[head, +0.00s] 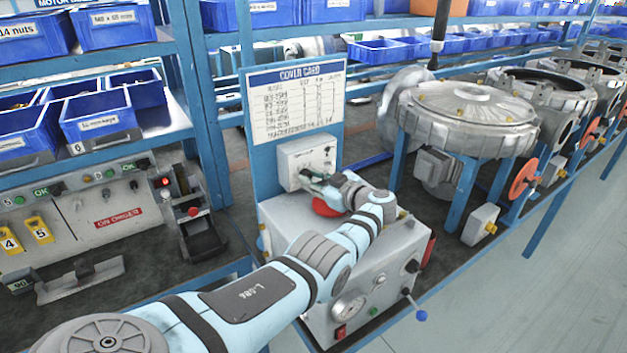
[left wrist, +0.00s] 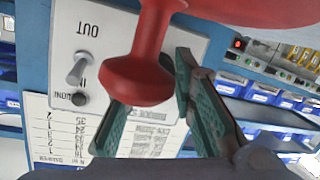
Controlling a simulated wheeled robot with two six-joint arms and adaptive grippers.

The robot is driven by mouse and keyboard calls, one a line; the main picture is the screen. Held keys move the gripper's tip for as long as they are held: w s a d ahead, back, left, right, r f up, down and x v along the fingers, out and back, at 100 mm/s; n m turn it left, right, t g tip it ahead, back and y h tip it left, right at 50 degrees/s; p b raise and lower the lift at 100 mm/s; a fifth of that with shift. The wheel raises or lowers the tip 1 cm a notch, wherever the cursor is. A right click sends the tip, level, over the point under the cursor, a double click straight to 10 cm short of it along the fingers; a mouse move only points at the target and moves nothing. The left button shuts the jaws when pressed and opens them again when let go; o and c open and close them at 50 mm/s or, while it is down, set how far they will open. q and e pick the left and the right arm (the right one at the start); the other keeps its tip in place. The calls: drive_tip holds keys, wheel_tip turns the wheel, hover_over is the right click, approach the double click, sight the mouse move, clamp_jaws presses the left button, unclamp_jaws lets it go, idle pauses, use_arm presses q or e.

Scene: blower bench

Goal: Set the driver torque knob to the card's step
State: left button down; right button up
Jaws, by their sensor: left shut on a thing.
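My left gripper (head: 322,182) is at the top of the grey driver box (head: 375,255), just above a red round part (head: 326,207) that is partly hidden by it. In the left wrist view, the teal-padded fingers of my left gripper (left wrist: 158,90) are shut on the rounded end of a red handle (left wrist: 138,82), whose stem runs up to a broad red body. I cannot read any knob setting. The cover card (head: 295,103) stands upright behind the box; its rows are too small to read reliably. My right gripper is out of view.
A white switch box (head: 306,162) with a toggle is mounted below the card, close to the gripper. A round metal blower housing (head: 468,118) stands to the right. A control panel (head: 110,205) and blue bins (head: 98,117) are at left.

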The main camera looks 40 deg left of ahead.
use_arm(q)
drive_tip(key=c, duration=1.3)
unclamp_jaws()
drive_tip(key=shift+c, duration=0.2)
wheel_tip(320, 180, up, 10)
drive_tip(key=shift+r, duration=0.1)
